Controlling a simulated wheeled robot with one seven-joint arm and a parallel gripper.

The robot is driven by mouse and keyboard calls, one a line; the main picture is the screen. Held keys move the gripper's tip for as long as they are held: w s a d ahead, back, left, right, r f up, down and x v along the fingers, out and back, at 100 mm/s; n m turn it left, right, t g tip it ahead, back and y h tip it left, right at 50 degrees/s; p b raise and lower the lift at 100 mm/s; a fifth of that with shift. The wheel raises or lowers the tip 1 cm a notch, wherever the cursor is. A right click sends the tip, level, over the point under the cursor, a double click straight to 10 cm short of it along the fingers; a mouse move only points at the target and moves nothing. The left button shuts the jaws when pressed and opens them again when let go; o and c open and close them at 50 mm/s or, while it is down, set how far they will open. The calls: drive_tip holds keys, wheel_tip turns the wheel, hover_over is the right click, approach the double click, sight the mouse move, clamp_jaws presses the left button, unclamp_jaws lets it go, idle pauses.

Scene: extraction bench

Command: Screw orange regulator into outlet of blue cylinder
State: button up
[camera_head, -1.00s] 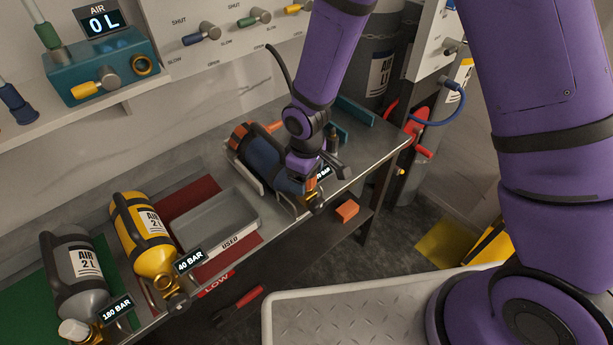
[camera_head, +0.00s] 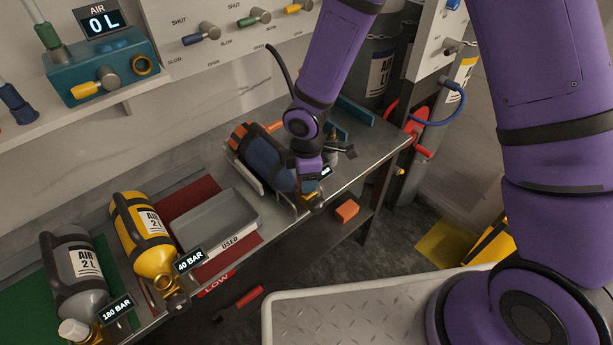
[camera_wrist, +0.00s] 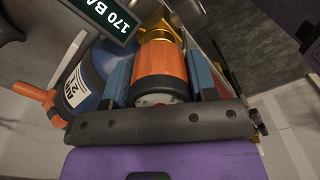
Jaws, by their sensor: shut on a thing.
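The blue cylinder (camera_head: 262,158) lies in a cradle on the bench, its valve end toward the front edge. It also shows at the left of the wrist view (camera_wrist: 88,75), with a green-black 170 BAR display above it. My gripper (camera_wrist: 161,72) is shut on the orange regulator (camera_wrist: 158,70), one finger on each side. The regulator's far end meets a brass fitting (camera_wrist: 158,34) near the cylinder's valve. I cannot tell whether the threads are engaged. In the head view my gripper (camera_head: 312,172) hides most of the regulator and outlet.
A yellow cylinder (camera_head: 148,235) marked 40 BAR and a grey cylinder (camera_head: 78,275) marked 180 BAR lie to the left. A grey USED tray (camera_head: 215,220) sits between them and the blue cylinder. An orange block (camera_head: 347,210) is below the bench edge.

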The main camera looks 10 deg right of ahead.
drive_tip(key=m, duration=0.5)
drive_tip(key=shift+m, duration=0.3)
drive_tip(key=m, duration=0.5)
drive_tip(key=o, duration=0.6)
drive_tip(key=shift+m, duration=0.7)
drive_tip(key=o, duration=0.5)
wheel_tip(320, 180, up, 11)
drive_tip(key=shift+f, duration=0.1)
